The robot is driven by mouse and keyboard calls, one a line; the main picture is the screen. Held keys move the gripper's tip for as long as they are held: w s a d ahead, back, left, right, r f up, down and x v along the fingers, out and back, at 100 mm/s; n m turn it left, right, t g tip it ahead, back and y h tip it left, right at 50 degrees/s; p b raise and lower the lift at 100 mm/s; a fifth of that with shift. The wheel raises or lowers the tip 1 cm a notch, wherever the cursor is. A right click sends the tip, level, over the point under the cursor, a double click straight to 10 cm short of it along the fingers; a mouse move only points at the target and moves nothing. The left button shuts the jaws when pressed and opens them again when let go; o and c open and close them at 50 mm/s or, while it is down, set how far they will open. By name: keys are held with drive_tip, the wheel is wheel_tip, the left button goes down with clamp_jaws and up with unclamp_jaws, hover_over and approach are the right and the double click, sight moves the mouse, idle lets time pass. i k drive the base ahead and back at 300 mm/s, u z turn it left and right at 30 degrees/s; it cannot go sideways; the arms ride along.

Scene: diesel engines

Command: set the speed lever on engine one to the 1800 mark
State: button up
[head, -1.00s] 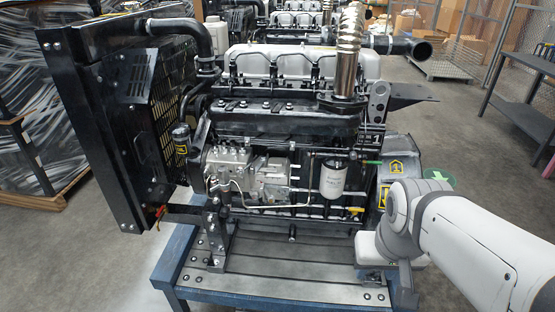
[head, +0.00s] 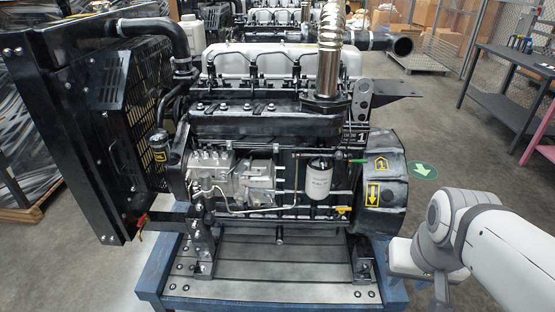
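Engine one (head: 275,120), black and silver with a white "1" on its side, stands on a blue-edged stand in the head view. A silver injection pump (head: 212,165) is on its near side. A green-ended handle (head: 358,160) points right beside the white filter (head: 318,178). A small yellow handle (head: 343,210) is below it, and a red handle (head: 140,222) is at lower left. I cannot tell which part is the speed lever, and no 1800 mark is readable. My white arm is at lower right, apart from the engine; no gripper fingers show.
A large black radiator (head: 75,125) stands left of the engine. The stand's slotted deck (head: 275,262) is bare in front. Yellow arrow labels (head: 373,193) mark the black housing at right. Floor is open at right, with a dark table (head: 505,60) beyond.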

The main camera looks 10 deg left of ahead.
sight(248, 192)
drive_tip(key=z, duration=0.1)
drive_tip(key=k, duration=1.05)
drive_tip(key=u, duration=0.45)
drive_tip(key=i, duration=1)
drive_tip(key=u, duration=0.05)
